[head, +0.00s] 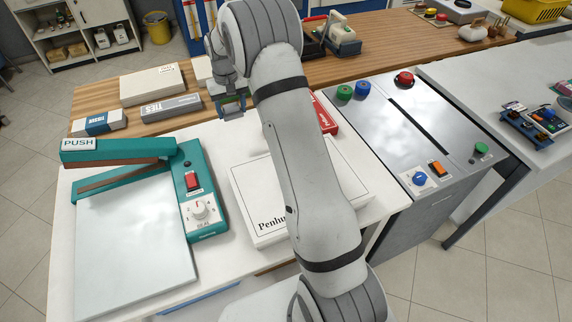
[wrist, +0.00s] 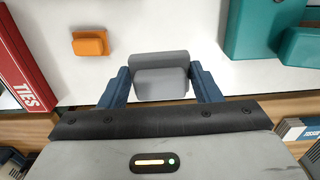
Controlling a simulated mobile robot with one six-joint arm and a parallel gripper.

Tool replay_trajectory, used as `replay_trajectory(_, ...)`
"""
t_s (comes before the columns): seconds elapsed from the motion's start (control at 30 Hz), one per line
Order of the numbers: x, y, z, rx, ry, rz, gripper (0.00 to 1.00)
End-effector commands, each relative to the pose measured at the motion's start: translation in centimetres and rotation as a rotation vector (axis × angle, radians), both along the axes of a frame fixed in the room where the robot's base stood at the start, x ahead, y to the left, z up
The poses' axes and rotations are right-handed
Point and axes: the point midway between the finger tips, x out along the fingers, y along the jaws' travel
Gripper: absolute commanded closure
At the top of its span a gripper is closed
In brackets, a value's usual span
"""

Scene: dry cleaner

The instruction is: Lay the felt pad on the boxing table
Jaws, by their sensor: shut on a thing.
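My gripper (head: 232,104) hangs over the back edge of a white-topped table (head: 95,180), which I take to be the boxing table. In the wrist view, its two blue fingers (wrist: 162,88) are shut on a grey stepped block (wrist: 160,62), which appears to be the felt pad. The pad shows against the white tabletop; whether it touches the tabletop I cannot tell. In the head view the pad is too small to make out clearly.
A teal sealer (head: 190,190) stands left on the white table. A white box (head: 258,222) lies partly behind my arm. A red box (head: 326,118) and, in the wrist view, an orange block (wrist: 90,44) lie nearby. Boxes (head: 170,107) lie on the wooden counter behind.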

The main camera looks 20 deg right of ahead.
Motion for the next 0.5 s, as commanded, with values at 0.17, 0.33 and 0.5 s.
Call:
replay_trajectory(0.17, 0.0, -0.2, -2.4, 0.000, -0.001, -0.003, 0.64)
replay_trajectory(0.33, -0.1, -0.3, -4.1, 0.000, 0.004, -0.004, 0.64)
replay_trajectory(0.5, -0.1, -0.3, -7.2, 0.000, 0.003, -0.004, 0.64)
